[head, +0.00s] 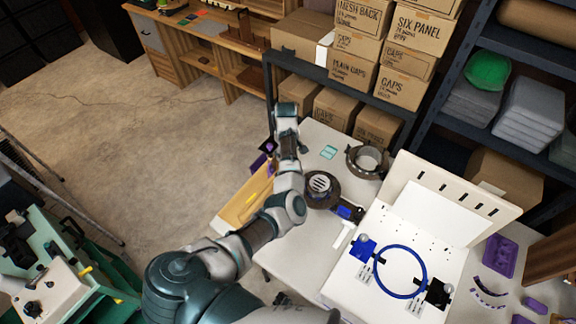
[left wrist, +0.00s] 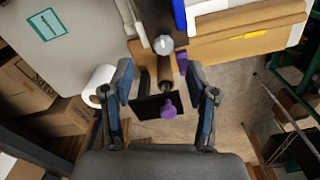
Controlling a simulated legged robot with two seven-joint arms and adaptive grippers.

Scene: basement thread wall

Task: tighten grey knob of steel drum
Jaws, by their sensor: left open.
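In the left wrist view a small round grey knob (left wrist: 163,44) shows at the top middle, at the end of a dark part. A brownish cylinder (left wrist: 165,72) shows just below it. My left gripper (left wrist: 163,80) is open, with one finger on each side of this area and nothing clamped between them. In the head view my left arm reaches over the table's left edge, and the fingertips cannot be made out. A round dark metal piece with a slotted face (head: 320,186) stands right of the arm; I cannot tell whether it is the drum. My right gripper is not in view.
A purple item (left wrist: 168,108) lies over a dark plate. A wooden tray (head: 232,208) lies at the table's left edge. A metal ring-shaped part (head: 380,165), a white panel with a blue ring (head: 424,282), and boxes (head: 350,70) are to the right and behind.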

